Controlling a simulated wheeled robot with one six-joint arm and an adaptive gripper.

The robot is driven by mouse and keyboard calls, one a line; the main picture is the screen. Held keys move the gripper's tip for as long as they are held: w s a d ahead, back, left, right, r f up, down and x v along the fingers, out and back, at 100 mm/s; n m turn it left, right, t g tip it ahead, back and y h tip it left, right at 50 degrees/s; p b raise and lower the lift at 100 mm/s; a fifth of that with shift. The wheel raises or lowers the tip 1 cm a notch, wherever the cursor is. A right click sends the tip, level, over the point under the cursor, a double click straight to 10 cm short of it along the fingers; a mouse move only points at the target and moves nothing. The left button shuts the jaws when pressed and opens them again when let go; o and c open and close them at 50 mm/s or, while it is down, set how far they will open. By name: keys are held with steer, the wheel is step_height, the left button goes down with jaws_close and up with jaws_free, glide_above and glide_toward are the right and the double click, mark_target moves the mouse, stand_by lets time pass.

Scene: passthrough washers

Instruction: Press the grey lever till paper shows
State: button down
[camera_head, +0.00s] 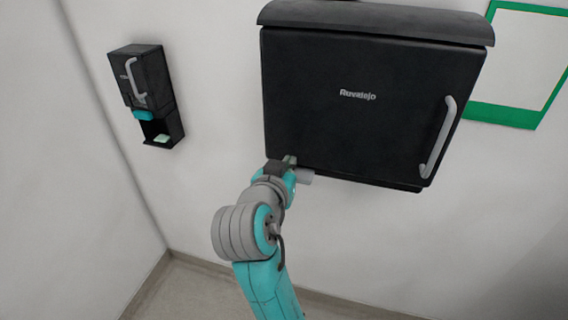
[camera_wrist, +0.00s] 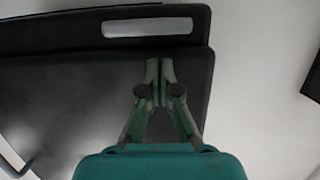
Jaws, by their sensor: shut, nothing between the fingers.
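A large black wall dispenser (camera_head: 365,110) marked "Ruvalejo" has a long grey lever-like handle (camera_head: 437,140) on the right of its front. A grey bar shows at the lower left of the wrist view (camera_wrist: 17,166). My gripper (camera_head: 289,161) is at the dispenser's lower left corner, well apart from the grey handle. In the wrist view my gripper (camera_wrist: 160,68) is shut and empty, in front of a dark dispenser face (camera_wrist: 75,100). A pale slot (camera_wrist: 148,27) lies beyond the fingertips; I cannot tell whether it is a bare opening. Contact is unclear.
A smaller black dispenser (camera_head: 150,80) with a grey handle (camera_head: 133,80) and a teal part (camera_head: 142,115) hangs on the wall at the left. A green-framed panel (camera_head: 512,112) is at the right. A small grey cylinder beside my gripper is unclear. Bare wall lies between the dispensers.

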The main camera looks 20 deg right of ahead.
steer(key=shift+f, duration=1.1)
